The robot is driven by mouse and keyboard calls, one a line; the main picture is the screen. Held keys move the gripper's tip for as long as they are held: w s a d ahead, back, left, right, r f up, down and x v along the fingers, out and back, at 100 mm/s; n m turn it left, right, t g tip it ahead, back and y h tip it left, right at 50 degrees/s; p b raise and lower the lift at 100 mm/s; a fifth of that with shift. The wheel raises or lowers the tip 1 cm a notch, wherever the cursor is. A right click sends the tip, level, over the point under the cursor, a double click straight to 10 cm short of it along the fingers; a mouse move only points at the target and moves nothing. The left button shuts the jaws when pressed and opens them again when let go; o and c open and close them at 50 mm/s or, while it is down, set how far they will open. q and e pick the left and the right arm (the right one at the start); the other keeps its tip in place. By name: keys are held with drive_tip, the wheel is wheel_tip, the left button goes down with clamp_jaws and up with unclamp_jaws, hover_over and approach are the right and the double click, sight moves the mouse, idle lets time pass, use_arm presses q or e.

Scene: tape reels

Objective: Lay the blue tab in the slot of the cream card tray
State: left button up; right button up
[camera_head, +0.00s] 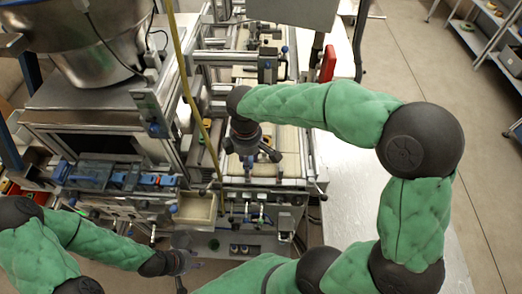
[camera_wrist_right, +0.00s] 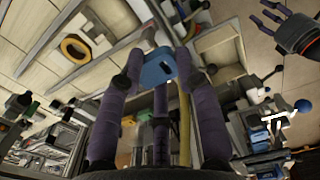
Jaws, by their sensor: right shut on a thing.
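My right gripper (camera_head: 257,158) hangs above the pale machine bed in the head view. In the right wrist view its purple fingers (camera_wrist_right: 160,75) are shut on the blue tab (camera_wrist_right: 157,68), which has a small dark hole. The tab cannot be made out in the head view. An open cream tray (camera_head: 197,221), which looks like the card tray, is at the front of the machine, lower left of the right gripper. What looks like it shows in the right wrist view (camera_wrist_right: 222,34), apart from the tab. Its slot is unclear. My left gripper (camera_head: 188,271) is low, with fingers spread and empty.
A yellow ring (camera_wrist_right: 75,48) lies on the pale bed in the right wrist view. Metal rails (camera_head: 225,57) and a yellow hose (camera_head: 190,95) stand around the bed. A steel bowl (camera_head: 103,45) is at the upper left. The white table (camera_head: 350,175) at right has clear surface.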

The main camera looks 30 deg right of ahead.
drive_tip(key=w+d+f, duration=0.2)
drive_tip(key=d, duration=0.1)
drive_tip(key=w+d+f, duration=0.2)
drive_tip(key=d+f, duration=0.1)
drive_tip(key=w+d+f, duration=0.2)
drive_tip(key=d+f, duration=0.1)
drive_tip(key=shift+w+f+b, duration=0.15)
drive_tip(key=shift+f+b, duration=0.1)
drive_tip(key=shift+b, duration=0.15)
drive_tip(key=shift+w+d+f, duration=0.1)
drive_tip(key=shift+w+f, duration=0.05)
drive_tip(key=shift+f, duration=1.5)
drive_tip(key=shift+f+b, duration=0.4)
drive_tip(key=shift+f, duration=0.05)
drive_tip(key=shift+f, duration=0.2)
